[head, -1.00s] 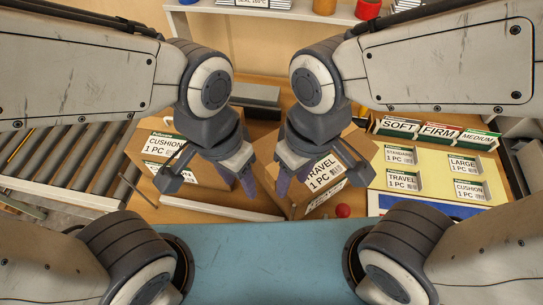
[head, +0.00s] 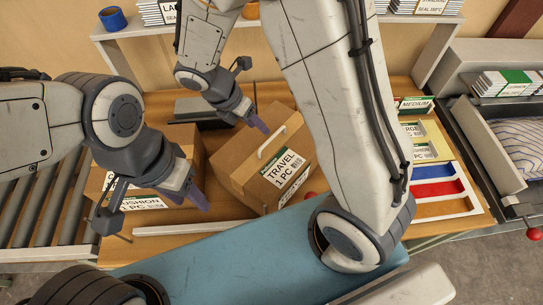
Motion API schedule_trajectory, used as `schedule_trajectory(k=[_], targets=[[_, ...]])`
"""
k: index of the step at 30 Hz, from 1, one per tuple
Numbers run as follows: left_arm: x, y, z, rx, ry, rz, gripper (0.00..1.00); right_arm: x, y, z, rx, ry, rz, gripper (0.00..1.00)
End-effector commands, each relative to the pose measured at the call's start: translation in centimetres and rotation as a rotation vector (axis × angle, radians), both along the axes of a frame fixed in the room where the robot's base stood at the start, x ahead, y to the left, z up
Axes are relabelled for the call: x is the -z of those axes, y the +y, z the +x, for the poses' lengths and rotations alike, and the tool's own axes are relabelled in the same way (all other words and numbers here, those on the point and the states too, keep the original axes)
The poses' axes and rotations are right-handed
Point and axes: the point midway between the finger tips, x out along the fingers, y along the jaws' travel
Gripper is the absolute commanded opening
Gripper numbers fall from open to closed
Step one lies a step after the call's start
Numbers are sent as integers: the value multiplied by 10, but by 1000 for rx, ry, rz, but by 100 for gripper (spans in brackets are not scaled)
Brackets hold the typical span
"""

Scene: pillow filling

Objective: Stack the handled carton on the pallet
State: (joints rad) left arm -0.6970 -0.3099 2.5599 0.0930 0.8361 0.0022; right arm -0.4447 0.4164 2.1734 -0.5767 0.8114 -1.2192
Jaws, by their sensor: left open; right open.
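The handled carton (head: 236,172) is a brown box labelled TRAVEL 1 PC, with a white strap handle (head: 271,141) on top. It stands at an angle on the wooden table. My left gripper (head: 190,190) is open and empty, left of this carton and in front of a CUSHION carton (head: 190,142), which it partly hides. My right gripper (head: 254,119) is open and empty near the handled carton's back left edge, left of the handle; I cannot tell its height or whether it touches. I cannot make out a pallet in this view.
A roller conveyor (head: 40,200) lies at the left. Red and blue trays (head: 437,188) are at the right, with a striped pillow (head: 525,143) in a bin beyond. A red ball (head: 311,195) is near the carton's front. A shelf (head: 440,22) spans the back.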

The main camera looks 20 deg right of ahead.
Motion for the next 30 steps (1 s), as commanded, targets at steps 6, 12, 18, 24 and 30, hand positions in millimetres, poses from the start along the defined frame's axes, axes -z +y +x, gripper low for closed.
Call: schedule_trajectory(k=[6, 12, 18, 24, 30], targets=[[-2, 0, 0, 0, 0, 0, 50, 16, -9, -1, 3, 2, 1, 47], [-8, 0, 0, 0, 0, 0, 50, 39, -26, -5, 4, 5, 1, 47], [-6, 0, 0, 0, 0, 0, 50, 58, -33, -3, 2, 1, 1, 47], [-6, 0, 0, 0, 0, 0, 50, 59, -33, -3, 3, -1, 2, 47], [-6, 0, 0, 0, 0, 0, 50, 58, -33, -3, 3, -1, 2, 0]])
